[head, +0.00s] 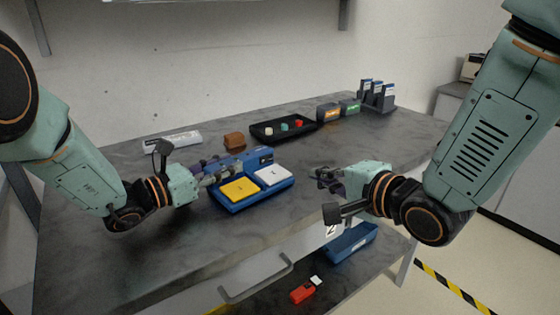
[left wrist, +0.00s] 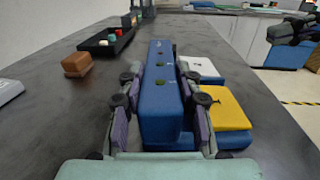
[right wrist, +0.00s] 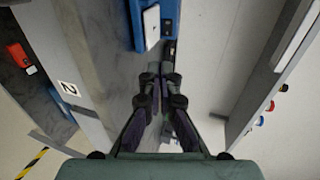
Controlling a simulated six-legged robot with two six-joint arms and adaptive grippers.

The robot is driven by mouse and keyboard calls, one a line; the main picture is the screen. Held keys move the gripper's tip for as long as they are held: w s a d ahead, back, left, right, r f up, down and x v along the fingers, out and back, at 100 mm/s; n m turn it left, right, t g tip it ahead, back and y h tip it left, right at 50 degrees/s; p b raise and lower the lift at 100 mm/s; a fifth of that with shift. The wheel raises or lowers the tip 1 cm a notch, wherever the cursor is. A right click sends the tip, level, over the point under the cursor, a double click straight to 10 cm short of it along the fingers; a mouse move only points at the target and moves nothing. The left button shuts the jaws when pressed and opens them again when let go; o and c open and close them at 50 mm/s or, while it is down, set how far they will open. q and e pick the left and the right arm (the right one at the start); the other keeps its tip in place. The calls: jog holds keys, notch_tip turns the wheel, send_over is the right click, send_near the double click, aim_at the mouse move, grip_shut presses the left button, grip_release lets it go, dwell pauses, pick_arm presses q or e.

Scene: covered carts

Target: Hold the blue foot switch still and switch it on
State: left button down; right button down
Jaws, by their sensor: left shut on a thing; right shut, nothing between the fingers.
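The blue foot switch (head: 226,205) lies on the grey table, with a yellow pedal (head: 240,189) and a white pedal (head: 272,176) side by side and a raised blue housing along its back. My left gripper (head: 206,176) is shut on the housing's left end. In the left wrist view its fingers press both sides of the blue housing (left wrist: 161,88). My right gripper (head: 318,175) is shut and empty, to the right of the white pedal and apart from it. In the right wrist view the closed fingers (right wrist: 160,80) sit just below the switch's edge and white pedal (right wrist: 151,27).
Behind the switch are a brown block (head: 234,141), a black tray (head: 262,133) with small coloured pieces, and orange and green boxes (head: 328,112). A white object (head: 174,141) lies at the back left. Below are a blue bin (head: 352,246) and a red object (head: 302,293).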

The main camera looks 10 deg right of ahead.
send_near(271, 159)
jog(key=x, duration=0.5)
jog(key=shift+w+f, duration=0.2)
jog(key=shift+f, duration=0.1)
jog(key=shift+w+a, duration=0.2)
jog(key=shift+w, duration=0.25)
jog(key=shift+w+a+n+g+y, duration=0.1)
jog(key=shift+w+n+g+y, duration=0.2)
jog(key=shift+w+n+y, duration=0.25)
jog(key=shift+s+a, duration=0.15)
jog(key=shift+s, duration=0.05)
jog(key=shift+s+a, duration=0.45)
jog(key=s+f+v, duration=0.1)
jog(key=v, duration=1.3)
jog(key=shift+a, duration=0.4)
